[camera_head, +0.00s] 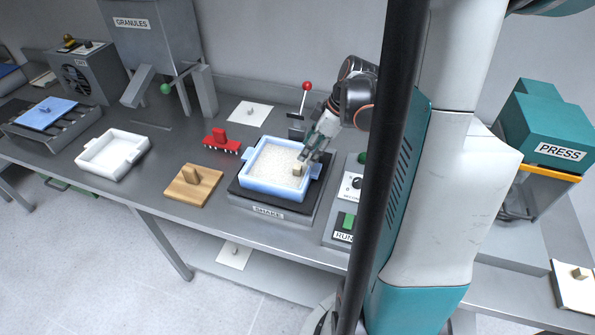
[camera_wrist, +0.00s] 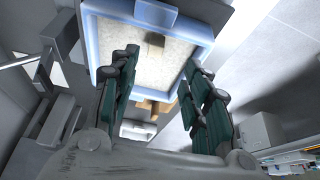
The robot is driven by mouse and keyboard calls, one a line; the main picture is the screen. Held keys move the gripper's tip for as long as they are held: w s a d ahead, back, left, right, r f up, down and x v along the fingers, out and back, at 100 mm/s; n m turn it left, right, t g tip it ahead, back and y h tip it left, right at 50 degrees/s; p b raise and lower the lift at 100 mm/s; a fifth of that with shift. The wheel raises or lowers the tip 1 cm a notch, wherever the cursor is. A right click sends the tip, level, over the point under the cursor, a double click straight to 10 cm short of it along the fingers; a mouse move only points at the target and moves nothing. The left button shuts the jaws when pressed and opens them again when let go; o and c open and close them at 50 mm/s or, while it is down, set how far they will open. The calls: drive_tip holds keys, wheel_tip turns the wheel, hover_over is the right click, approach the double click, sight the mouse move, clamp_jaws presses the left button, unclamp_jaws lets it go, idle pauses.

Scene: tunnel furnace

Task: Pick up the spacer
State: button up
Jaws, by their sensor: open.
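No label tells which thing is the spacer. A small tan block (camera_head: 298,169) sits on pale granules in a blue tray (camera_head: 250,180) on the dark SHAKE plate, toward the tray's right side. My gripper (camera_head: 305,155) is open and reaches down over the tray at the block. In the wrist view, the block (camera_wrist: 155,45) shows between the two spread fingertips (camera_wrist: 161,58), with no clear contact. A white square sheet with a small knob (camera_head: 249,112) lies on the bench behind the tray.
A wooden board with a grip (camera_head: 193,184), a red toothed tool (camera_head: 221,141) and a white tray (camera_head: 112,154) stand to the left. A red-knobbed lever (camera_head: 306,88) rises behind the tray; the RUN control box (camera_head: 347,210) is at right.

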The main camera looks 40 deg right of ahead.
sight(296, 166)
drive_tip(key=x, duration=0.3)
drive_tip(key=shift+w+f+b, duration=0.1)
drive_tip(key=shift+f+b, duration=0.1)
drive_tip(key=shift+b, duration=0.1)
drive_tip(key=shift+w+b+x, duration=0.25)
drive_tip(key=shift+b+x, duration=0.2)
drive_tip(key=shift+x, duration=0.9)
drive_tip(key=shift+w+b+x, duration=0.2)
drive_tip(key=shift+b+x, duration=0.25)
drive_tip(key=shift+x, duration=0.9)
drive_tip(key=shift+r, duration=0.2)
drive_tip(key=c, duration=1)
